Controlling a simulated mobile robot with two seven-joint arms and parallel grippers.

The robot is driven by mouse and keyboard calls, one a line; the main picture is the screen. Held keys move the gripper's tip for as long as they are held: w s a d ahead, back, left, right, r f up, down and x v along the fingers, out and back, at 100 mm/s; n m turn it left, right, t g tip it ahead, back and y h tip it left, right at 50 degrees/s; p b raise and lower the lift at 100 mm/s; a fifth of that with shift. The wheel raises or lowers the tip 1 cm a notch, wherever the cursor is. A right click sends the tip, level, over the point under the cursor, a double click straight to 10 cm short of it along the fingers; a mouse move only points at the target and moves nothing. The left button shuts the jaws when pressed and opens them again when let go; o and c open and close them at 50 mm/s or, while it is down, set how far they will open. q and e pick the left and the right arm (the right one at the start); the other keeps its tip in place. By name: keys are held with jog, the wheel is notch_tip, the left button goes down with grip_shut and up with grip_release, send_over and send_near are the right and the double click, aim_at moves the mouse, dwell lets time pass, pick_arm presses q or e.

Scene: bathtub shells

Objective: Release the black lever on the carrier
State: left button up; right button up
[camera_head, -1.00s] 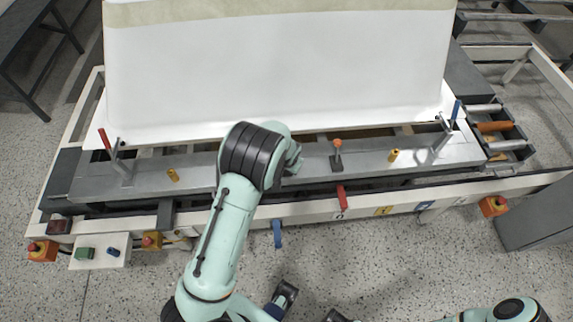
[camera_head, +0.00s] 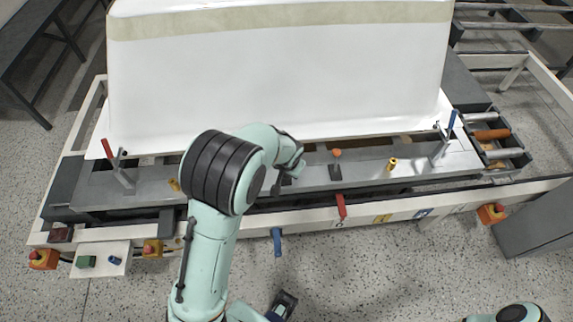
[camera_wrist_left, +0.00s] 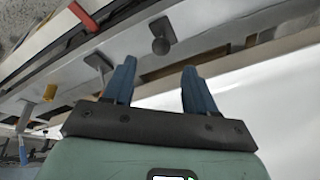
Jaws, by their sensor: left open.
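The black lever shows in the left wrist view as a dark round knob (camera_wrist_left: 160,45) on a short stem, standing on the grey carrier rail. It lies just beyond the gap between my left fingers, apart from them. My left gripper (camera_wrist_left: 159,66) is open, with two blue fingers and nothing between them. In the head view my left arm reaches over the carrier (camera_head: 240,188), and its wrist largely hides the gripper and lever. A neighbouring lever with an orange knob (camera_head: 337,153) stands just right of the wrist. My right gripper is out of view.
A large white shell (camera_head: 280,80) stands behind the rail. Yellow posts (camera_head: 391,164), a red clamp handle (camera_head: 106,149) and a blue one (camera_head: 452,122) rise from the carrier. Red (camera_head: 341,206) and blue (camera_head: 277,242) handles hang at the front. The floor in front is mostly clear.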

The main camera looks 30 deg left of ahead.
pick_arm(q)
jog(key=shift+v, duration=1.25)
